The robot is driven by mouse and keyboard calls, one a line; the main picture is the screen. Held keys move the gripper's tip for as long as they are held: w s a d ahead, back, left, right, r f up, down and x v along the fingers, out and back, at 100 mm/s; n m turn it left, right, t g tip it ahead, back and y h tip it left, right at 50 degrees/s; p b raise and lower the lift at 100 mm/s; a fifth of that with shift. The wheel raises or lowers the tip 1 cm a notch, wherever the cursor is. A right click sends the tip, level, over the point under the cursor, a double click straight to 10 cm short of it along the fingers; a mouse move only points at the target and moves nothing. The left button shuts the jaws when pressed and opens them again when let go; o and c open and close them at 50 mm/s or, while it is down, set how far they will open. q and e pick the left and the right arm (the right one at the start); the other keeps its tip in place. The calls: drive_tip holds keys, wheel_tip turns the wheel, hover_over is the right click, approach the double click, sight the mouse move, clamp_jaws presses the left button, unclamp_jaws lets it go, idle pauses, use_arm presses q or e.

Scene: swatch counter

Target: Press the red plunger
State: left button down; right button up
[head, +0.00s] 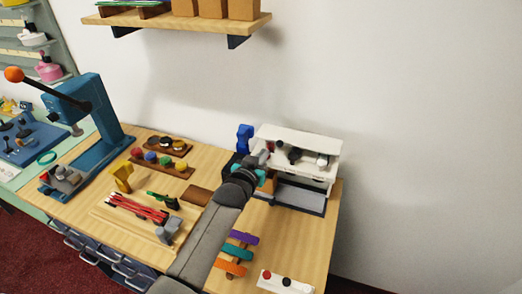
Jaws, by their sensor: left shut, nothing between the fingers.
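A white dispenser-like unit (300,137) stands at the back right of the wooden counter. Along its front are a small red plunger (270,146), a black one (294,155) and a white one (322,160). My left gripper (264,158) is shut and empty, just in front of the red plunger at the unit's left end. It partly hides that end, and I cannot tell whether it touches the plunger. My right gripper is not in view.
A white strip (285,282) with red and black knobs lies at the front right. Purple, teal and orange swatches (238,253) lie beside my arm. A blue lever press (85,125) stands at left. A blue object (244,138) stands left of the unit. A shelf (180,18) hangs above.

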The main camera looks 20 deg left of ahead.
use_arm(q)
drive_tip(key=shift+r+p, duration=0.4)
drive_tip(key=shift+p, duration=0.05)
drive_tip(key=s+r+p, duration=0.3)
drive_tip(key=s+r, duration=0.2)
drive_tip(key=s, duration=0.4)
drive_tip(key=shift+s+a+r+p, duration=0.2)
drive_tip(key=shift+s+r+p, duration=0.1)
drive_tip(key=shift+s, duration=0.1)
idle(0.4)
